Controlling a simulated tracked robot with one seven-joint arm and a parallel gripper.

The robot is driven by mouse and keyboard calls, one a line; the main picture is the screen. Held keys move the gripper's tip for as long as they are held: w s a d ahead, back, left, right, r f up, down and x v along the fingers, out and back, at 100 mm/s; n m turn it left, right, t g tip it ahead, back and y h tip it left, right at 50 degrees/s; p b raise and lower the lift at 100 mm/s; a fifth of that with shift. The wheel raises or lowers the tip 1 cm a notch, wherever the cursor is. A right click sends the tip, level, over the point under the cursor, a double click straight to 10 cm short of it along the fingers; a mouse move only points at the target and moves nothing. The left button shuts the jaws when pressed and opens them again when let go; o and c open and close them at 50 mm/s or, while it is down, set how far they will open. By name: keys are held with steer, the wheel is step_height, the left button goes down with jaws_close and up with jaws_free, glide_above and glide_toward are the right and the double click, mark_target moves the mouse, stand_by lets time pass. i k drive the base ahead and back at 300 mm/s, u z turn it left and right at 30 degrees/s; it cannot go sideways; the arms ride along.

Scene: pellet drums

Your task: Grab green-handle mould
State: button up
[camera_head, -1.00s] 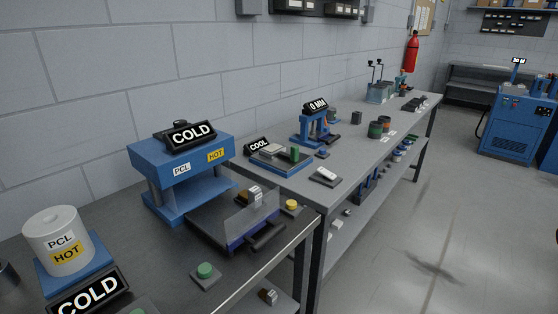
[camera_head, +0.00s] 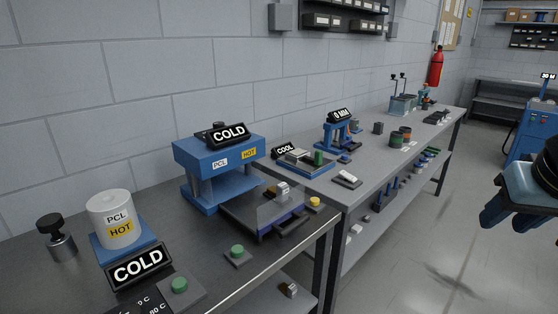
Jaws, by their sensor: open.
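A mould with an upright green handle (camera_head: 318,158) sits on the blue-based plate beside the COOL sign (camera_head: 285,150), on the far bench. It looks small from here, and its lower part is hard to make out. My gripper (camera_head: 506,218) shows in part at the right edge, blue and dark, cut off by the frame. It is open, with nothing seen in it, and hangs over the floor side, well apart from the mould.
On the near bench stand a blue press (camera_head: 218,165) with a COLD sign, a clear-shielded tray (camera_head: 255,215), a white PCL HOT drum (camera_head: 112,218) and green buttons. A small blue stand (camera_head: 340,133) is behind the mould. The floor (camera_head: 440,250) at right is open.

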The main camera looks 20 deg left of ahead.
mark_target(298, 155)
steer(key=u, duration=0.35)
steer(key=i, duration=1)
steer(key=z, duration=0.1)
